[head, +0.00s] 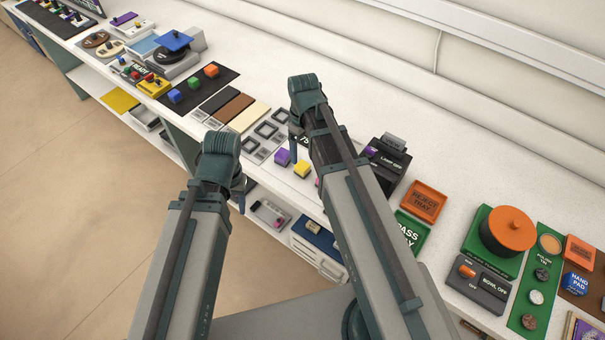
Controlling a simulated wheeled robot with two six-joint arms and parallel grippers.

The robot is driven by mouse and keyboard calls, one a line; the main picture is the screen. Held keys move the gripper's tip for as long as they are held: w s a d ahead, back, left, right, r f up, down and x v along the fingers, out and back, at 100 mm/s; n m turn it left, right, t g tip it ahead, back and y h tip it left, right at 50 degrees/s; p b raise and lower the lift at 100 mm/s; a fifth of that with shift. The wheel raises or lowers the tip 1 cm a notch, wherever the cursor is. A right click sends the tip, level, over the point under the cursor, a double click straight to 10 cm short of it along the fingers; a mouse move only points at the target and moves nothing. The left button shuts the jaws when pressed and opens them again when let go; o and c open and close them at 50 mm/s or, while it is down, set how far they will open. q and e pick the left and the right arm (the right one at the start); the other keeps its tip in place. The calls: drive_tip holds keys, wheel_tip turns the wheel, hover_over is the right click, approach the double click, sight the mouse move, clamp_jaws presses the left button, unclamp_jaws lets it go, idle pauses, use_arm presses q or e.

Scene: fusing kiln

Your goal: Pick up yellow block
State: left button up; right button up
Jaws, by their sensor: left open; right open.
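My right gripper (295,140) hangs above the counter, up and slightly left of the yellow block in the picture, and is open and empty. My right forearm passes close to the right of the block. My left gripper (239,198) is open and empty, to the left of the block and in front of the counter's edge. The fingers of both grippers are small and partly hidden by the wrists.
Square dark frames (266,130) lie left of the blocks. A dark mat with blue, green and orange blocks (193,84) is further left. A black lamp box (386,158), an orange reject tray (424,202) and a green pass tray (409,232) stand right of my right arm.

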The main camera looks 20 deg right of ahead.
sight(303, 166)
drive_tip(key=shift+f+b, duration=1.7)
drive_tip(key=shift+f, duration=0.5)
drive_tip(key=shift+f, duration=0.1)
drive_tip(key=f+b, duration=0.5)
drive_tip(key=shift+w, duration=0.3)
clamp_jaws()
